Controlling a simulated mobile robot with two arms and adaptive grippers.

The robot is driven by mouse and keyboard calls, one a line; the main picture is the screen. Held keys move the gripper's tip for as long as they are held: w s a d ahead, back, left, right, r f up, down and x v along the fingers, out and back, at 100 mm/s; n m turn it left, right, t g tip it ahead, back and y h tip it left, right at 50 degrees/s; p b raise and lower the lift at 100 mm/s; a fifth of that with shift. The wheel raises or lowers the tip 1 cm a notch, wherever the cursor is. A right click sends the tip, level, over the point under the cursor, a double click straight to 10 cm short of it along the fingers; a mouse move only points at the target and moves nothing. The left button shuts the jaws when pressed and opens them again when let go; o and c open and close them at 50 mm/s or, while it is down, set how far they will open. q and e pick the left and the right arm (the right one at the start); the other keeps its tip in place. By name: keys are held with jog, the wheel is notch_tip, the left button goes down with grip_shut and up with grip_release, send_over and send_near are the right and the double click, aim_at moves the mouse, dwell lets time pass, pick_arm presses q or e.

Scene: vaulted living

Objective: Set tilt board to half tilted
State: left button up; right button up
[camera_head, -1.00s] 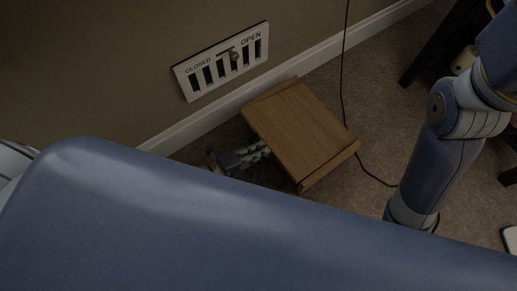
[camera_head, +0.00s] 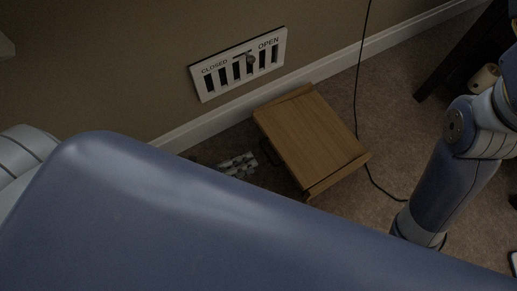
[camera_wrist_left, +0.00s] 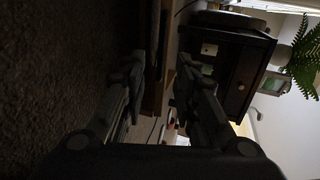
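The tilt board (camera_head: 312,137) is a wooden panel with raised lips at its far and near ends. It stands on the carpet by the wall and looks tilted; the exact angle is hard to tell. My left gripper (camera_head: 238,164) is low, left of the board, with a small gap to its edge. A dark curved part shows at the board's left side. In the left wrist view, my left gripper's fingers (camera_wrist_left: 165,85) are apart, with a brown upright edge, probably the board, visible between them. My right gripper is not in view.
A white vent panel (camera_head: 240,64) marked CLOSED and OPEN, with a small knob, is on the wall behind. A black cable (camera_head: 358,100) runs down the wall and right of the board. Dark furniture (camera_head: 462,50) stands at right. My own blue body parts cover the foreground.

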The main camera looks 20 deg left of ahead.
pick_arm(q)
jog(key=shift+v, duration=1.6)
